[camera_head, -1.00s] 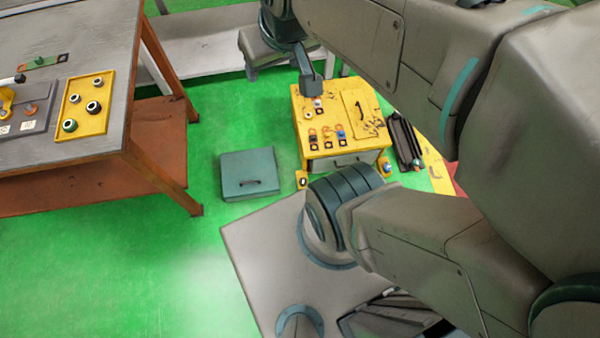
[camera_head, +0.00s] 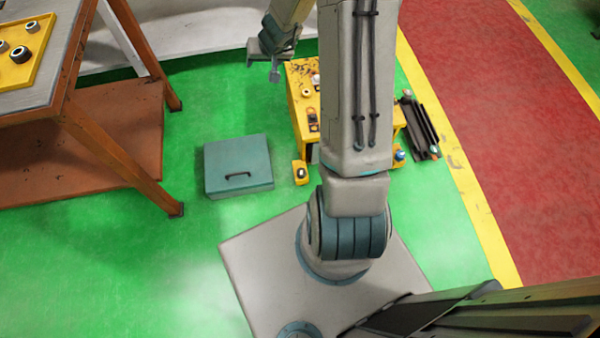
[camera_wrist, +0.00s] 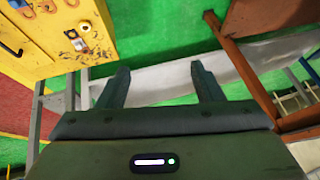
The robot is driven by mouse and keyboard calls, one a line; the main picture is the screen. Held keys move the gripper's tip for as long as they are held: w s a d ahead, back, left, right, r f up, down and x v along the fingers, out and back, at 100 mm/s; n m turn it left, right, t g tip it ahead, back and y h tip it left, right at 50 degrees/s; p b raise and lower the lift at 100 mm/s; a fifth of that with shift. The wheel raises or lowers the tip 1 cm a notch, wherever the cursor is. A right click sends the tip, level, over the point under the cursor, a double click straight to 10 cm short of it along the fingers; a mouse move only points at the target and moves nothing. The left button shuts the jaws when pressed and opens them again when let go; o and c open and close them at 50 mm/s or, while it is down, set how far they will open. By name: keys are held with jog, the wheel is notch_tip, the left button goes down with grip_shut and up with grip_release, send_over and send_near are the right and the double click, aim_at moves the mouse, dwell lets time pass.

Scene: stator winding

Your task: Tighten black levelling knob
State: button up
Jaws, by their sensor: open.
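The yellow workstation box (camera_head: 301,70) stands on the green floor, partly hidden behind my arm. A small yellow foot (camera_head: 300,179) with a dark round piece on it sits at its front left corner. I cannot tell for certain whether this is the black levelling knob. My gripper (camera_head: 264,66) is raised above and left of the box in the head view. In the wrist view my gripper (camera_wrist: 160,70) is open, with nothing between its fingers. The box (camera_wrist: 112,20) shows at upper left there, well apart from the fingers.
A teal case (camera_head: 238,160) lies on the floor left of the box. A brown-legged table (camera_head: 120,125) holds a yellow tray (camera_head: 50,30) with round parts. A dark rail-like object (camera_head: 421,128) lies right of the box. Open floor extends at lower left.

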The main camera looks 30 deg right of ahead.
jog(key=d+f+m+g+b, duration=0.1)
jog(key=d+f+b, duration=0.1)
jog(key=f, duration=0.6)
jog(key=d+f+b, duration=0.2)
jog(key=f+b, duration=0.1)
jog(key=f, duration=0.4)
jog(key=m+g+h+b, duration=0.1)
jog(key=m+g+b, duration=0.3)
jog(key=b, duration=0.6)
send_over(301, 171)
notch_tip(301, 171, down, 29)
jog(key=n+g, duration=0.1)
notch_tip(301, 171, down, 13)
jog(key=b, duration=0.7)
jog(key=c, duration=1)
